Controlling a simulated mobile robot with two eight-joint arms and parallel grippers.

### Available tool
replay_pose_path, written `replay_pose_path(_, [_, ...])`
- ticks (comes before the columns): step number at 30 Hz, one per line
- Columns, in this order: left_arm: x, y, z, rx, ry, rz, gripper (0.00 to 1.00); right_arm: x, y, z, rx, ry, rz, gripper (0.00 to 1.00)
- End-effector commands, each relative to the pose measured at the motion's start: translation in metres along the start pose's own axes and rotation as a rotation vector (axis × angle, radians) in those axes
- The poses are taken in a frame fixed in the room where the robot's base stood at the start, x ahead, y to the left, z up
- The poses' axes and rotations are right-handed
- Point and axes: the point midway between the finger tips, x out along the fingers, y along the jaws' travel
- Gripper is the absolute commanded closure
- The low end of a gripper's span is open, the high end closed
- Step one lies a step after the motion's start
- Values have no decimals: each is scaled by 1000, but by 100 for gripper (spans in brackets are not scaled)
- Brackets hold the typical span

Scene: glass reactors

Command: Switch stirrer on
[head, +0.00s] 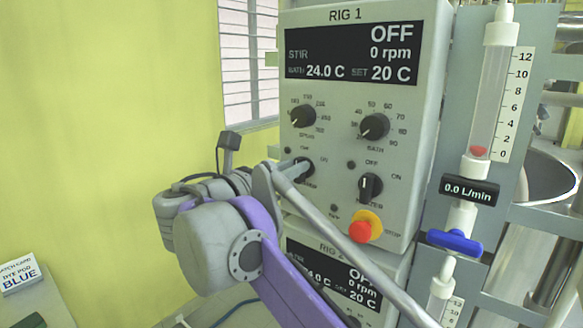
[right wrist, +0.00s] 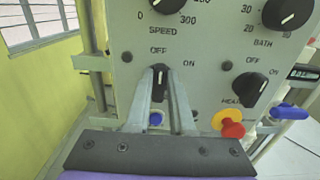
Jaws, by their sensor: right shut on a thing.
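The RIG 1 control box (head: 340,150) is a grey panel. Its display (head: 354,52) reads OFF, 0 rpm for STIR and 24.0 C for the bath. The stirrer switch is a small black rotary knob (head: 307,168) at the lower left of the panel, partly hidden by my fingers. In the right wrist view the knob (right wrist: 159,76) has its white mark pointing up towards OFF, with ON to its upper right. My right gripper (head: 291,168) is at the knob, one finger on each side, shut on it. My left gripper is not in view.
A heater knob (head: 370,187) and a red emergency button (head: 360,231) sit to the right of my fingers. SPEED (head: 303,116) and BATH (head: 375,126) dials are above. A second box, RIG 2 (head: 335,272), is below. A flowmeter (head: 490,90) stands at the right.

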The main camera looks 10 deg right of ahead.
Motion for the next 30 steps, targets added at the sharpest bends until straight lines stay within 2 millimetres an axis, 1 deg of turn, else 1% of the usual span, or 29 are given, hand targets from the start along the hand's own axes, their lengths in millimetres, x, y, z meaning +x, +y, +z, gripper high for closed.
replay_pose_path(5, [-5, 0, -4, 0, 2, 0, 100, 0, -1, 1, 44, 1, -1, 100])
replay_pose_path(11, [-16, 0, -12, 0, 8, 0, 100, 0, -2, 3, 162, 1, -1, 100])
replay_pose_path(30, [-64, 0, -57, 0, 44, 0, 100, 0, -9, 0, 749, -1, -1, 100])
